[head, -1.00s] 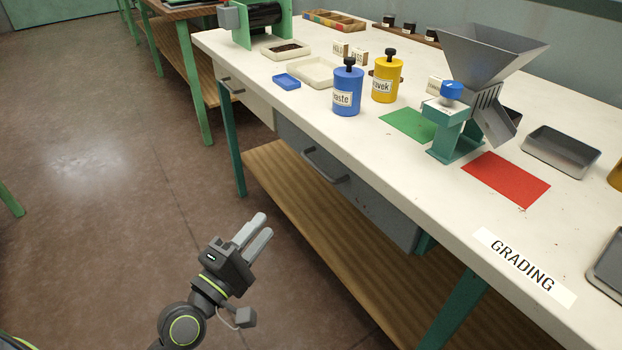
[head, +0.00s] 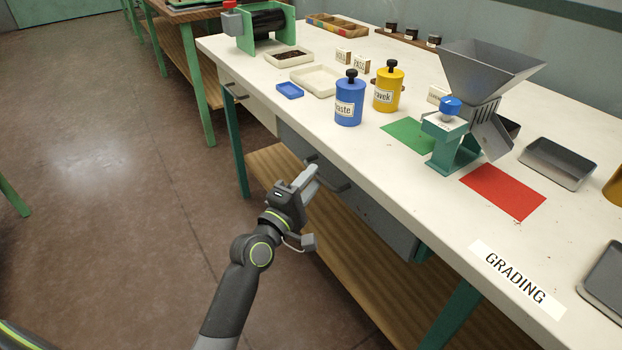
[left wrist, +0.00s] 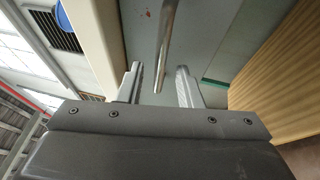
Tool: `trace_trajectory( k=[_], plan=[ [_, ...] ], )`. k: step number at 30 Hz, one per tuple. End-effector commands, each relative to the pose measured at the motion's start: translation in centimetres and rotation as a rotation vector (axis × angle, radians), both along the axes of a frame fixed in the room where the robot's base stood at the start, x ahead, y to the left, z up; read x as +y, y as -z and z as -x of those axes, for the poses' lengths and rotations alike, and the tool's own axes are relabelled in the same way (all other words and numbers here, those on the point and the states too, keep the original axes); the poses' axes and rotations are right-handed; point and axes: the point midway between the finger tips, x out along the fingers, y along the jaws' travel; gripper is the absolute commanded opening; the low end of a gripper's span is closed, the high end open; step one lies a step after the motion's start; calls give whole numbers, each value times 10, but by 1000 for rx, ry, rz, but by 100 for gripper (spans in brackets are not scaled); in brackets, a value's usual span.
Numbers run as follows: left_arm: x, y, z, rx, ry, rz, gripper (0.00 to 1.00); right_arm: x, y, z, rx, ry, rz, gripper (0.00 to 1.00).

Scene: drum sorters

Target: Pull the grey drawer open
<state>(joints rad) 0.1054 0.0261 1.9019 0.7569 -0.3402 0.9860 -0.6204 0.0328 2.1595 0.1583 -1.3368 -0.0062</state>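The grey drawer (head: 389,228) is under the white tabletop, its front flush with the bench side; I see no gap around it. Its bar handle (head: 340,188) is partly hidden behind my left gripper (head: 309,174) in the head view. In the left wrist view the drawer front (left wrist: 200,42) fills the middle, and the metal handle (left wrist: 166,45) runs up from between the fingers. The left gripper (left wrist: 160,82) is open, its two fingers apart on either side of the handle's line. I cannot tell whether either finger touches it. My right gripper is not in view.
The white tabletop (head: 400,190) overhangs the drawer. A wooden lower shelf (head: 345,255) runs beneath it, with a green leg (head: 233,145) at the left. A pale drawer (head: 247,100) with its own handle is farther left. The floor in front is clear.

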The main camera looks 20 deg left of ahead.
Motion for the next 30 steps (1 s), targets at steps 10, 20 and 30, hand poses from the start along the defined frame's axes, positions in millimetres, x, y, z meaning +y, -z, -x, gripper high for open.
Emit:
trace_trajectory(
  k=[10,20,30],
  plan=[
    [-2,-1,-6,0,0,0,32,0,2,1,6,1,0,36],
    [-1,-1,-5,1,0,0,0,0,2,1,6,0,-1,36],
    [-1,-1,-5,1,0,0,0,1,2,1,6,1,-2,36]
  ],
)
